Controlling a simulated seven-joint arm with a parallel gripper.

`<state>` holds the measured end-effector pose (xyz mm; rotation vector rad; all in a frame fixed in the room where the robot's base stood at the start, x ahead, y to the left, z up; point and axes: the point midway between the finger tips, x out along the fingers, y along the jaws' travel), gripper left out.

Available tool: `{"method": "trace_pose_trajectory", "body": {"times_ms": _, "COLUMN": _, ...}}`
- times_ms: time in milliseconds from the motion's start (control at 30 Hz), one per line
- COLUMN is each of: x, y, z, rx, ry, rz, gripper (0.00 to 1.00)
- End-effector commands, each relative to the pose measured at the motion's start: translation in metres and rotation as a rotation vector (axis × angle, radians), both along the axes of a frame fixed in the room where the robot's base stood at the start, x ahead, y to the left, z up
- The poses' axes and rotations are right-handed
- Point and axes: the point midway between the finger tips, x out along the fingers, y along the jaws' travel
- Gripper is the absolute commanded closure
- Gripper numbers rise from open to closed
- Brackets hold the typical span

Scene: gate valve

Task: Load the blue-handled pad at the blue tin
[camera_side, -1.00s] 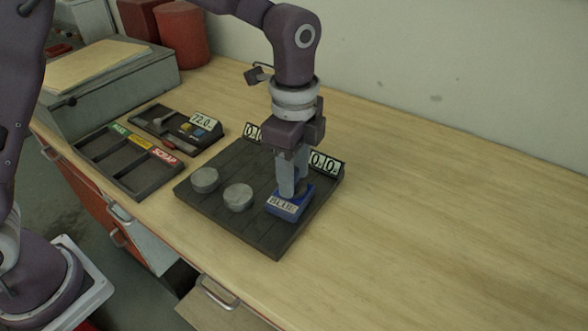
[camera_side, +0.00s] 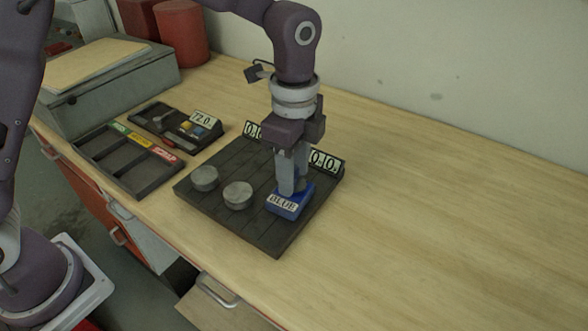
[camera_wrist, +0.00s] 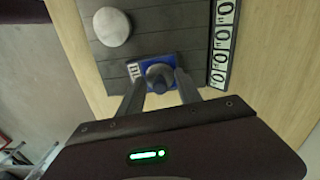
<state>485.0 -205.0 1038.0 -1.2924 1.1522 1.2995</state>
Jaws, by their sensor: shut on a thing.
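The blue tin (camera_side: 290,203), with a white label reading BLUE, sits on the dark slatted board near its right corner. My gripper (camera_side: 292,185) points straight down over it, fingertips at its top. In the wrist view my gripper (camera_wrist: 160,88) is shut on a grey rounded knob (camera_wrist: 160,72) standing at the blue tin (camera_wrist: 143,66). I cannot tell whether the knob is part of the tin or a separate piece. Small blue and yellow pieces (camera_side: 195,128) lie in a dark tray by the 72.0 sign; no blue-handled pad is clearly recognizable.
Two grey round tins (camera_side: 238,195) stand left of the blue tin on the slatted board (camera_side: 258,238). Number signs (camera_side: 326,162) stand at its back edge. A compartment tray (camera_side: 128,165) with coloured labels lies left. The bench's right side is clear.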

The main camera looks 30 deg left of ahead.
Motion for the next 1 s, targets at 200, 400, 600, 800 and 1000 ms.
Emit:
{"method": "trace_pose_trajectory", "body": {"times_ms": 200, "x": 0.001, "y": 0.0, "z": 0.024, "rx": -0.002, "ry": -0.006, "rz": 0.001, "gripper": 0.91}}
{"method": "trace_pose_trajectory", "body": {"times_ms": 400, "x": 0.001, "y": 0.0, "z": 0.046, "rx": -0.002, "ry": -0.005, "rz": 0.001, "gripper": 0.91}}
{"method": "trace_pose_trajectory", "body": {"times_ms": 600, "x": 0.001, "y": 0.0, "z": 0.064, "rx": -0.002, "ry": -0.006, "rz": 0.001, "gripper": 0.91}}
{"method": "trace_pose_trajectory", "body": {"times_ms": 800, "x": 0.001, "y": 0.0, "z": 0.068, "rx": -0.002, "ry": -0.004, "rz": 0.001, "gripper": 0.91}}
{"method": "trace_pose_trajectory", "body": {"times_ms": 1000, "x": 0.001, "y": 0.0, "z": 0.068, "rx": -0.002, "ry": -0.004, "rz": 0.001, "gripper": 0.91}}
